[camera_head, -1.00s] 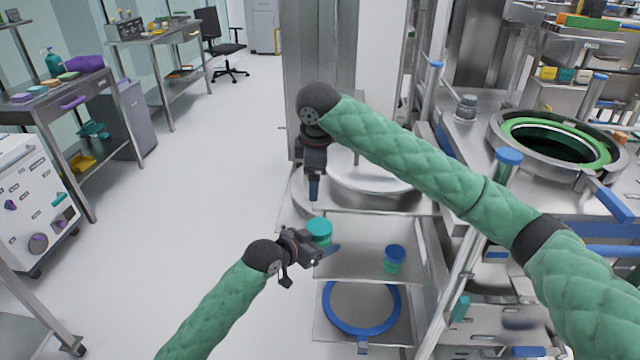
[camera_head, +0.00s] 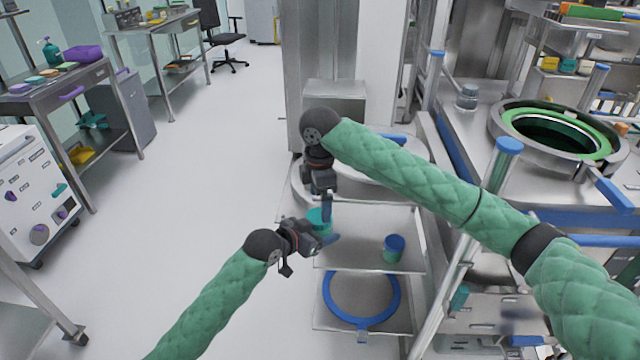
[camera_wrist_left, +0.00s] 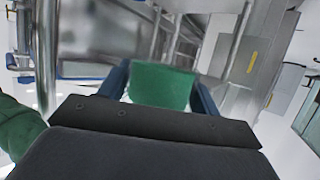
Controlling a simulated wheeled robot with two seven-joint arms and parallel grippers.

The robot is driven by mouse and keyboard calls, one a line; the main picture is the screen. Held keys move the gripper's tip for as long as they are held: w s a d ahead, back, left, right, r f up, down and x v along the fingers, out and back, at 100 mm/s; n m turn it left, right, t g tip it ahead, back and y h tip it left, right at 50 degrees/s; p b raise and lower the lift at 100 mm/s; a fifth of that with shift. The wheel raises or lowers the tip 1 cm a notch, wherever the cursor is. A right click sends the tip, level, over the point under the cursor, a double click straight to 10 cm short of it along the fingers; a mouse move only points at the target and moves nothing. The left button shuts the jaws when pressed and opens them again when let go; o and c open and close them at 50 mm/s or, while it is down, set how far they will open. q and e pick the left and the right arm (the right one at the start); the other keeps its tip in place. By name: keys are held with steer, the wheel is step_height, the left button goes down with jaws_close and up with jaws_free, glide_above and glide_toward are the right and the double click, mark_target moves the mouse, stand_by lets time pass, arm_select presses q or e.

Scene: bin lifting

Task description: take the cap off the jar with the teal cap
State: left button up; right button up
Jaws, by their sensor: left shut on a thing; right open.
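The jar with the teal cap (camera_head: 317,217) is at the left edge of the upper shelf, partly hidden behind my grippers. My left gripper (camera_head: 325,243) is shut on this jar from the lower left. In the left wrist view a green part of the jar (camera_wrist_left: 162,86) sits between my two blue fingers; I cannot tell whether it is body or cap. My right gripper (camera_head: 327,208) is open and points down, with its blue fingers at the cap. Whether they touch it is hidden.
A second jar with a blue cap (camera_head: 394,246) stands on the upper shelf (camera_head: 360,225) to the right. A blue ring (camera_head: 327,295) lies on the shelf below. A slanted metal post with a blue top (camera_head: 508,145) stands at right. Open floor lies to the left.

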mark_target(320, 215)
steer(key=shift+f, duration=2.35)
steer(key=c, duration=1.2)
steer(key=shift+r, duration=0.45)
steer(key=shift+r, duration=0.7)
